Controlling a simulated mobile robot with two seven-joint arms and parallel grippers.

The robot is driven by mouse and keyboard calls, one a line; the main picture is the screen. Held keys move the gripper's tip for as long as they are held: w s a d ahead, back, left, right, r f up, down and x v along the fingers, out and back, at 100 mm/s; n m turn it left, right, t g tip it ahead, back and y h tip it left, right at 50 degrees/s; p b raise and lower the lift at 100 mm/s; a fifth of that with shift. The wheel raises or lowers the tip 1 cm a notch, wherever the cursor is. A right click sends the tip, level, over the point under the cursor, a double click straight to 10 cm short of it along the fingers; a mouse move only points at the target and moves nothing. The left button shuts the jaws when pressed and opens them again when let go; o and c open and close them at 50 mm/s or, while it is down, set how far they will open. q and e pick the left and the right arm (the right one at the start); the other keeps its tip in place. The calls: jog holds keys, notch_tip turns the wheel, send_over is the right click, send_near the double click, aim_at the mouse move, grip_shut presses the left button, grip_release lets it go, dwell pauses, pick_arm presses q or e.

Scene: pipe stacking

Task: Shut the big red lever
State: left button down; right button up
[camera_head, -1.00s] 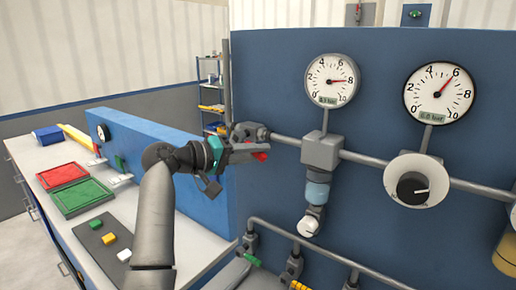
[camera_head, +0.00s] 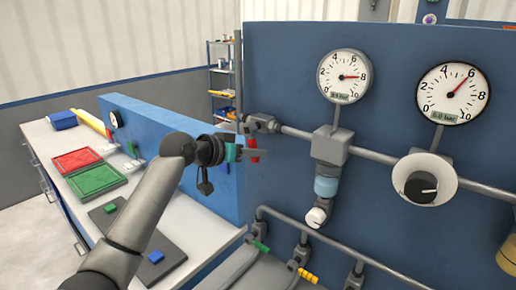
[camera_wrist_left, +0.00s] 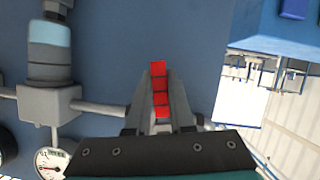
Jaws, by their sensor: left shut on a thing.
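The big red lever (camera_head: 253,150) is on the valve (camera_head: 262,124) at the left end of the upper grey pipe on the blue panel. It points mostly downward in the head view. My left gripper (camera_head: 252,152) is at the lever, with its fingers on either side of it. In the left wrist view the red lever (camera_wrist_left: 158,90) runs between the two grey fingers (camera_wrist_left: 158,98), which are shut on it. The fingers hide part of the lever and its pivot. My right gripper is not in view.
Two round gauges (camera_head: 344,76) (camera_head: 454,93), a regulator (camera_head: 327,186) and a black knob (camera_head: 421,187) are on the panel to the right. Smaller green (camera_head: 259,245) and yellow (camera_head: 307,275) levers sit below. A bench with red and green trays (camera_head: 97,179) is at left.

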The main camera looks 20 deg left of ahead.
pick_arm(q)
jog(key=shift+w+a+m+y+p, duration=0.25)
jog(key=shift+a+m+y+p, duration=0.3)
jog(key=shift+m, duration=0.25)
jog(key=shift+a, duration=0.1)
jog(key=c, duration=0.8)
grip_release()
jog(key=shift+s, duration=0.1)
jog(key=b+v, duration=0.1)
jog(key=v, duration=1.4)
jog(key=shift+s+f+b, duration=0.1)
jog(key=shift+s+b, duration=0.1)
jog(key=shift+b, duration=0.2)
